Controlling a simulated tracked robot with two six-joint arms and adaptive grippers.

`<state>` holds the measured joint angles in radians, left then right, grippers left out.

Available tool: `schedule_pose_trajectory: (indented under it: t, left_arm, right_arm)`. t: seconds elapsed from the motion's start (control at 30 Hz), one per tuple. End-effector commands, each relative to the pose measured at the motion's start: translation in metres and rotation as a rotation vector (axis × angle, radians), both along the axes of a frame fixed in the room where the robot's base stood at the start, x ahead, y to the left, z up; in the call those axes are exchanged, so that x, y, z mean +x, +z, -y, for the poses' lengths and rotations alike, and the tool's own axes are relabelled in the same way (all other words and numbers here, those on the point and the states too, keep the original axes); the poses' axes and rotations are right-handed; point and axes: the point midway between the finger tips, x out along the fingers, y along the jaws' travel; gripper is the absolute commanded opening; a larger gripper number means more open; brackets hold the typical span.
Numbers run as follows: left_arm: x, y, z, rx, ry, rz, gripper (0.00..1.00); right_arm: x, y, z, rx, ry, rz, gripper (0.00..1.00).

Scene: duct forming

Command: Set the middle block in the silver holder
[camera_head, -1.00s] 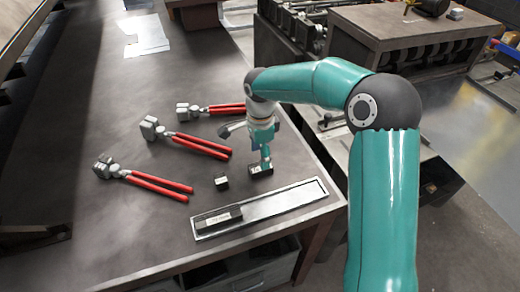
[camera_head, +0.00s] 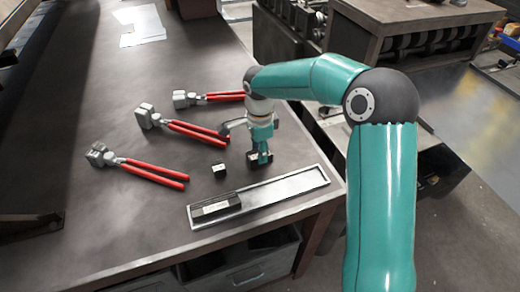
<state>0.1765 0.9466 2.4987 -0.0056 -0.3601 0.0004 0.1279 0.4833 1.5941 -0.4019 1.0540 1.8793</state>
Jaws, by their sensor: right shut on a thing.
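The silver holder (camera_head: 285,190) is a long shallow tray near the table's front right edge. A long dark block (camera_head: 216,208) with a pale label lies in its left end; the rest of the holder is bare. My right gripper (camera_head: 259,160) points down just behind the holder, shut on a small dark block (camera_head: 253,157). The fingers partly hide this block, and I cannot tell whether it touches the table. Another small dark block (camera_head: 219,171) with a pale face stands on the table to the left of the gripper. My left gripper is not in view.
Several red-handled pliers lie on the table (camera_head: 90,215) left of and behind the gripper; the nearest pair of handles (camera_head: 197,133) ends close to my right wrist. White papers (camera_head: 140,24) lie at the far end. The table's right edge is close to the holder.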

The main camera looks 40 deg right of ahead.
Motion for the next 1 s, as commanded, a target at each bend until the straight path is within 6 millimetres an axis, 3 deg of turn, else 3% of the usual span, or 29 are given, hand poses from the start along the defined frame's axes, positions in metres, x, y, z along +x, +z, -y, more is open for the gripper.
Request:
schedule_pose_trajectory:
  t: [0.47,1.0]
  left_arm:
    - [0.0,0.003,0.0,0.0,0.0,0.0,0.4]
    - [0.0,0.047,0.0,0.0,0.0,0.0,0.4]
  right_arm:
    - [0.0,0.004,0.0,0.0,0.0,0.002,0.0]
    - [0.001,0.065,0.0,0.0,0.0,0.003,0.0]
